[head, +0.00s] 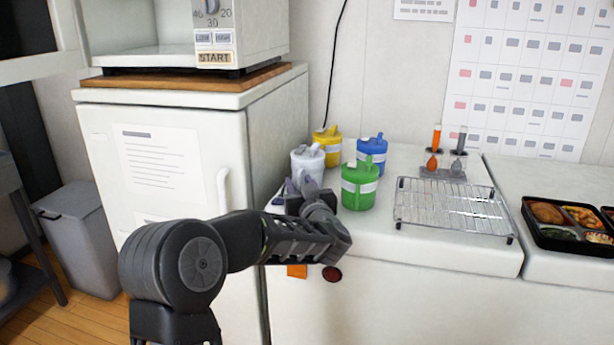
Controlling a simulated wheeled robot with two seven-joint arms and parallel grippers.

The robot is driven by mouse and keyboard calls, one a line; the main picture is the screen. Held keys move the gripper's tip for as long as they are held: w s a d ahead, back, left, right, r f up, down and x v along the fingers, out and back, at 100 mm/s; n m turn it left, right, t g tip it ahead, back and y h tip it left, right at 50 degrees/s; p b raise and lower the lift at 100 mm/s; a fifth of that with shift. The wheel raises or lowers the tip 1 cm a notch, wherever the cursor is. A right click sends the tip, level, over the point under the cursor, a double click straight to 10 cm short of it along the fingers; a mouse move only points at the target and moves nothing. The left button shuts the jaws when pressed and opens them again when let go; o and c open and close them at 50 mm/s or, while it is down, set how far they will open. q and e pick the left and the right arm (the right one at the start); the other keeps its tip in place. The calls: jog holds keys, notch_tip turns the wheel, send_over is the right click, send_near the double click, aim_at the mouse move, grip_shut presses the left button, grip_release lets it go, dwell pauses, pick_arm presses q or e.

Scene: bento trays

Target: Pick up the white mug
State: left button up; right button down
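The white mug (307,162) stands upright on the white counter, at its left end, with a lid-like top and a grey part on it. My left gripper (299,187) is right in front of the mug, pointing away from me towards it. Its two fingers look apart, with nothing seen held between them. The gripper hides the lower part of the mug, and I cannot tell whether they touch. My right gripper is not in view.
A green mug (359,187) stands close on the right, with a yellow mug (327,144) and a blue mug (372,150) behind. A wire rack (452,206) and a bento tray (562,246) lie farther right. The fridge (172,165) stands on the left.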

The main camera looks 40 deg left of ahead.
pick_arm(q)
jog(key=shift+c, duration=0.4)
grip_shut()
dwell(0.4)
dwell(1.0)
jog(key=shift+w+a+r, duration=0.1)
jog(key=shift+r, duration=0.1)
